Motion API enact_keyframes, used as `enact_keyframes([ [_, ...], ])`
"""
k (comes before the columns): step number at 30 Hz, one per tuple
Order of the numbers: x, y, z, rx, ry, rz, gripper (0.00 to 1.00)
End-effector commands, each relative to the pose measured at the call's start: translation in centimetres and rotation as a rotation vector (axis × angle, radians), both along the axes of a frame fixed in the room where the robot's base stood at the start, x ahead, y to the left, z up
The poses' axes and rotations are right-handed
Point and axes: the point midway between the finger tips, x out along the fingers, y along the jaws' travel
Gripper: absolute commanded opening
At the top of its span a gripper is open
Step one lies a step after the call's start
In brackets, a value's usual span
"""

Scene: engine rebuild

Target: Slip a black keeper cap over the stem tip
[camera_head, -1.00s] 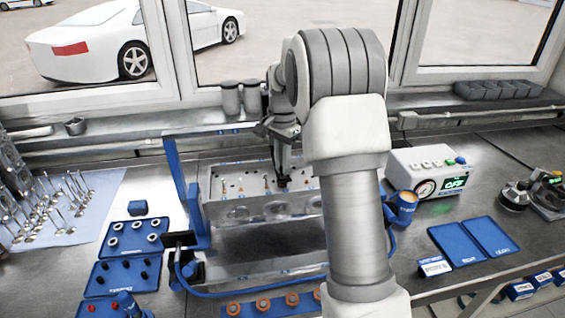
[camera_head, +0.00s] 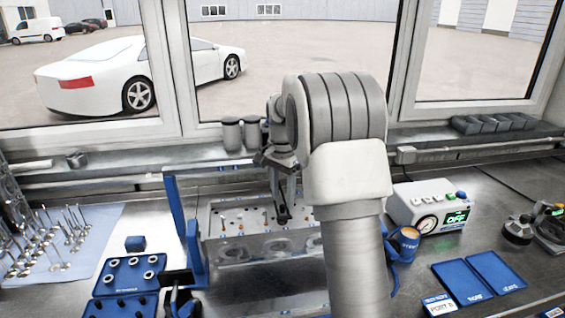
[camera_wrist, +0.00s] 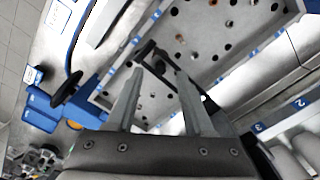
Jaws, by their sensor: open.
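The grey cylinder head (camera_head: 228,250) stands in a blue-armed stand at the middle of the bench, its top deck dotted with holes and a few small orange-brown parts. It fills the upper part of the wrist view (camera_wrist: 215,72). My gripper (camera_head: 283,216) points down over this deck. In the wrist view its two fingers (camera_wrist: 162,64) are apart, with dark tips near the deck's edge; I see no cap clearly held. Small black pieces, likely the keeper caps (camera_head: 121,303), stand in a blue tray at the lower left. I cannot pick out a particular stem tip.
A blue tray of grey rings (camera_head: 130,272) and loose valves (camera_head: 50,245) on a cloth lie left. The stand's blue upright (camera_head: 193,238) rises beside the head. Right are an orange-topped blue cup (camera_head: 404,243), a gauge box reading OFF (camera_head: 430,205) and flat blue trays (camera_head: 478,277).

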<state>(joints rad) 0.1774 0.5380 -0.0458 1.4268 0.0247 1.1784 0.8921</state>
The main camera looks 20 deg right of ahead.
Motion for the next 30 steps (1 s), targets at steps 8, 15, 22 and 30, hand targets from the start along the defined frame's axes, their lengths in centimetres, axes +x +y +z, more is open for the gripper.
enact_keyframes([
  [8, 0.1, 0.0, 6.9, -0.001, -0.006, 0.0, 0.52],
  [15, 0.1, 0.0, 12.4, -0.001, -0.005, 0.0, 0.52],
  [22, 0.0, 0.0, 14.9, 0.0, -0.002, 0.0, 0.52],
  [30, -0.3, 0.2, 15.7, -0.001, -0.008, 0.014, 0.52],
])
